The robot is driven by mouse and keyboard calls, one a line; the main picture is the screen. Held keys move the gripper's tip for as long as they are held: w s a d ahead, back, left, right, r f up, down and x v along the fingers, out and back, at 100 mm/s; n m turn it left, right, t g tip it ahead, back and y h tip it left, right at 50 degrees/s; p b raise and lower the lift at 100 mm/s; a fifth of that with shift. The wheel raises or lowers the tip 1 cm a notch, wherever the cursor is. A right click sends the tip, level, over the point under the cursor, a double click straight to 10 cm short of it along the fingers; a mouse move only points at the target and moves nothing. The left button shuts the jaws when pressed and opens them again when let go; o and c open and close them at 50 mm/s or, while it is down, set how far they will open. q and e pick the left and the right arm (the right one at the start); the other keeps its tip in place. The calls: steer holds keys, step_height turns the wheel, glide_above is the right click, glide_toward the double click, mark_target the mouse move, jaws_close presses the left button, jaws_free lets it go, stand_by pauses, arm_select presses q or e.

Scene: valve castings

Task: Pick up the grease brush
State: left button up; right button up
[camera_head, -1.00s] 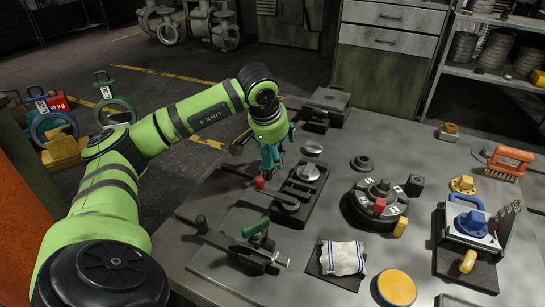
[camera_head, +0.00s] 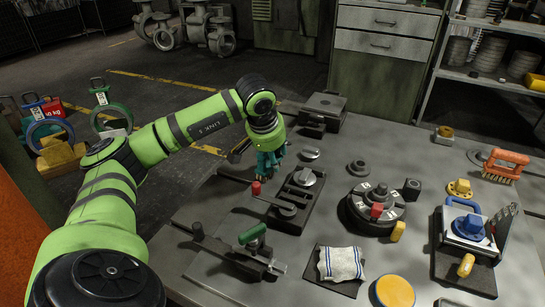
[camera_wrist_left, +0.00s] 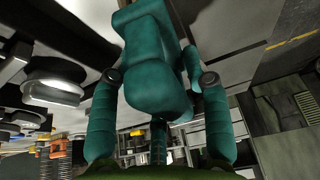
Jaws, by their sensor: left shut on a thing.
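My left gripper (camera_head: 268,164), with teal fingers, is at the far left part of the grey table, behind a toggle clamp with a red knob. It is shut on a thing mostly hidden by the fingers. A dark, slim piece with a light brown edge, which looks like the grease brush (camera_head: 239,150), sticks out to the left of the fingers. In the left wrist view the teal fingers (camera_wrist_left: 158,85) fill the middle, with a brown strip showing behind them. I cannot make out bristles. My right gripper is not in view.
The toggle clamp (camera_head: 296,200) stands close in front of the gripper. A green-handled clamp (camera_head: 250,250), a folded cloth (camera_head: 341,264), a round dial fixture (camera_head: 377,211) and an orange-handled brush (camera_head: 505,165) are on the table. A dark block (camera_head: 322,112) is behind. The table's left edge is near.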

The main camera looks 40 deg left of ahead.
arm_select(q)
steer(key=r, duration=0.2)
steer(key=d+r, duration=0.1)
steer(key=r, duration=0.1)
steer(key=shift+w+r+p, duration=0.1)
steer(key=shift+r+p, duration=0.05)
steer(key=shift+p, duration=0.2)
steer(key=d+r+p, duration=0.1)
steer(key=d+r, duration=0.5)
steer(key=d, duration=0.4)
steer(key=shift+w+d+r, duration=0.15)
steer(key=shift+w+d, duration=0.2)
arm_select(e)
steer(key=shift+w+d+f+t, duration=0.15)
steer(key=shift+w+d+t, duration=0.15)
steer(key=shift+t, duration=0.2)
arm_select(q)
steer(key=shift+o, duration=1.2)
steer(key=shift+d, duration=0.1)
